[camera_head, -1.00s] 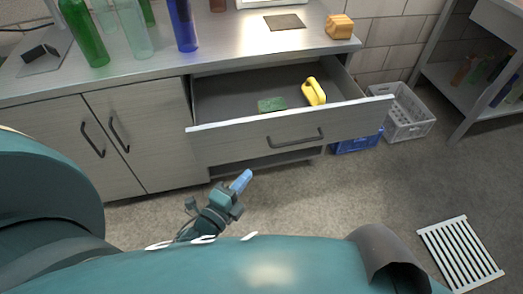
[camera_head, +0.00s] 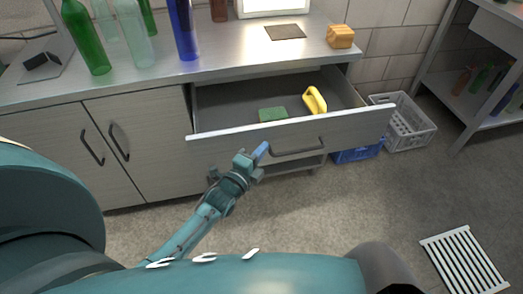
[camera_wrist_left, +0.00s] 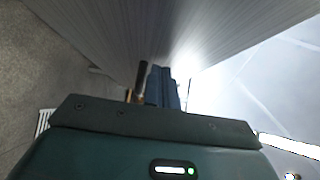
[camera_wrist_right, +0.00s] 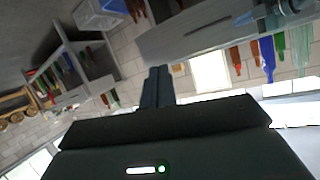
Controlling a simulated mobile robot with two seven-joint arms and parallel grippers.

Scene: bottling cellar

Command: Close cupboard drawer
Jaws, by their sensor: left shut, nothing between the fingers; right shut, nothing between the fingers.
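The cupboard drawer (camera_head: 222,149) is pulled out below the worktop in the head view, with its grey front facing me and a dark bar handle (camera_head: 298,149). A green sponge-like block (camera_head: 272,114) and a yellow object with a handle (camera_head: 314,101) lie inside it. My left gripper (camera_head: 262,150) is shut and empty, its blue fingertips in front of the drawer front, just left of the handle; whether they touch it I cannot tell. In the left wrist view its fingers (camera_wrist_left: 163,88) point along a grey panel. My right gripper (camera_wrist_right: 157,88) is shut and empty in the right wrist view.
Green, clear and blue bottles (camera_head: 183,30) stand on the worktop (camera_head: 235,55), with an orange-tan block (camera_head: 340,36) at its right. Closed cupboard doors (camera_head: 140,130) are left of the drawer. A grey crate (camera_head: 408,125) and blue crate (camera_head: 358,154) sit on the floor at right.

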